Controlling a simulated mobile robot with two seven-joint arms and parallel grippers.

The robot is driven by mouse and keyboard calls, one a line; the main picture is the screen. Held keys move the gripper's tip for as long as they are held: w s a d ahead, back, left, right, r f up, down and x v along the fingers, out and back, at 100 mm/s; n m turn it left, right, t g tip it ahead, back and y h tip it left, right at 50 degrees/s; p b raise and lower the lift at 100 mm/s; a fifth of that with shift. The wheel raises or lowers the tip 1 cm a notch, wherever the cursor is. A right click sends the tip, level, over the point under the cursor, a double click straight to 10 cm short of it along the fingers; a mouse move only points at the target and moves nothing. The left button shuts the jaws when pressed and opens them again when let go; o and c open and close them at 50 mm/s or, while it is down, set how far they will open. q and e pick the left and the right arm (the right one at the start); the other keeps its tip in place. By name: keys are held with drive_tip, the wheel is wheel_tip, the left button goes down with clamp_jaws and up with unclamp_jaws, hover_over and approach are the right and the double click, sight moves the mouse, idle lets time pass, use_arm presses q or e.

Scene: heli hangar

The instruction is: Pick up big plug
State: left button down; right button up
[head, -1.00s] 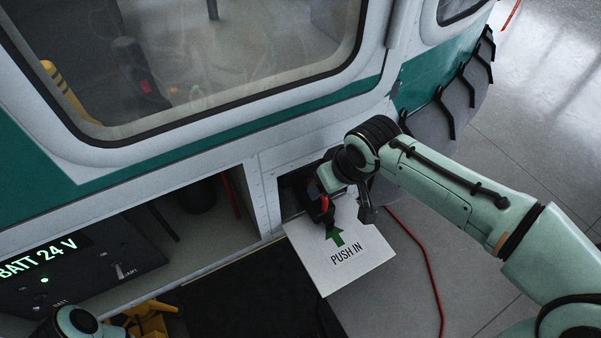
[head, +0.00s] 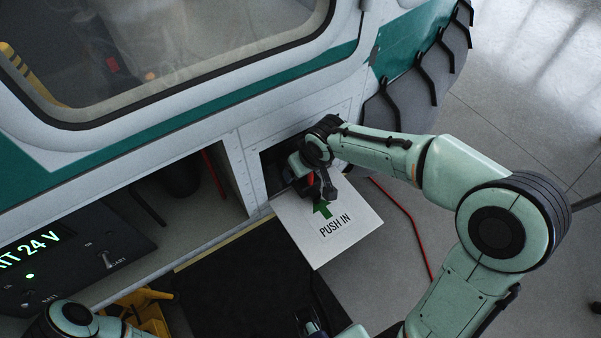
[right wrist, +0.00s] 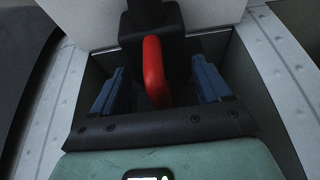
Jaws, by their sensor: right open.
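The big plug is a black block with a red handle. In the right wrist view the plug (right wrist: 181,37) sits between the two blue fingers of my right gripper (right wrist: 160,88), with the handle in the gap. The gripper is open, a finger on each side, and no grip on the plug shows. In the head view my right gripper (head: 312,183) is at the small square opening in the vehicle's side, above the "PUSH IN" flap. The plug is mostly hidden there by the gripper.
The white "PUSH IN" flap (head: 345,235) stands out below the opening. A "BATT 24 V" panel (head: 75,262) sits in a larger bay at left. A red cable (head: 408,215) lies on the floor to the right. A yellow object (head: 150,312) is at the bottom left.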

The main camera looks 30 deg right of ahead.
drive_tip(key=shift+w+f, duration=0.2)
drive_tip(key=shift+f, duration=0.4)
drive_tip(key=c, duration=1)
drive_tip(key=shift+r, duration=0.1)
drive_tip(key=shift+c, duration=1)
drive_tip(key=shift+r, duration=0.1)
